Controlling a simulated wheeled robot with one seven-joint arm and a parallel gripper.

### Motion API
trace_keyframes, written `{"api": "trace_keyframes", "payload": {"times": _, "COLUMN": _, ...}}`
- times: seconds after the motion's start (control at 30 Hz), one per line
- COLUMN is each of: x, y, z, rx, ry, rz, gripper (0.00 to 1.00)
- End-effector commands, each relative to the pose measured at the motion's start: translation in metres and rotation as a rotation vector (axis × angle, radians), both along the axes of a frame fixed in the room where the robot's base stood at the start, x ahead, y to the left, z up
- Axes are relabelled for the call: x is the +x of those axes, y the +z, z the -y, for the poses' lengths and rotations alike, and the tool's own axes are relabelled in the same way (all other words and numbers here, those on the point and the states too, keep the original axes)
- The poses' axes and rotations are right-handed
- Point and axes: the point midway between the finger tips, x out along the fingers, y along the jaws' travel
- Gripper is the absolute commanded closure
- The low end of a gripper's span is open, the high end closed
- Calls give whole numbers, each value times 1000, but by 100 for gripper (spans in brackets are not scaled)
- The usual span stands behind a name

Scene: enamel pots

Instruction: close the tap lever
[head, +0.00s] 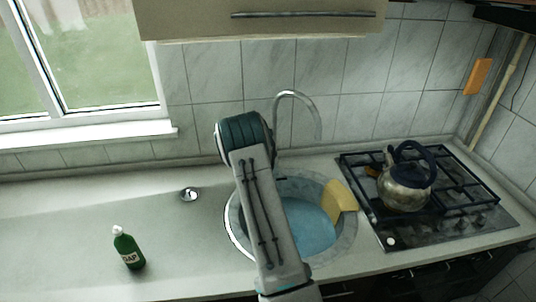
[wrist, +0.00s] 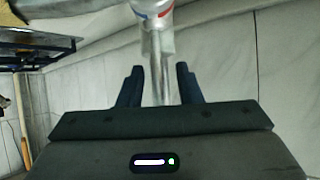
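The tap's curved chrome spout (head: 300,96) rises behind the round sink in the head view. Its base and lever are hidden behind my arm there. In the wrist view the chrome tap body (wrist: 155,14) with a red and blue mark is at the top centre. A narrow metal part (wrist: 158,65), perhaps the lever, runs from it down between my fingers. My gripper (wrist: 158,86) has its two dark fingers apart, one on each side of this part, with visible gaps. Whether the lever is up or down I cannot tell. My gripper's fingers are hidden in the head view.
The round sink (head: 234,224) has a blue bottom and a yellow cloth or sponge (head: 340,196) at its right rim. A kettle (head: 406,184) stands on the gas hob (head: 455,222) at right. A green bottle (head: 128,250) stands on the left counter (head: 60,235), otherwise mostly clear.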

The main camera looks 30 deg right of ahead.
Motion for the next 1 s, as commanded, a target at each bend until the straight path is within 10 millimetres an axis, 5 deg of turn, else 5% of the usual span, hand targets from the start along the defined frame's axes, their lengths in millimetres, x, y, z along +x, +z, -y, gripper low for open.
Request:
{"api": "trace_keyframes", "payload": {"times": 0.27, "x": -7, "y": 7, "z": -12, "rx": 0, "ry": 2, "rz": 0, "gripper": 68}}
{"api": "trace_keyframes", "payload": {"times": 1.0, "x": -63, "y": 70, "z": -95, "rx": 0, "ry": 2, "rz": 0, "gripper": 68}}
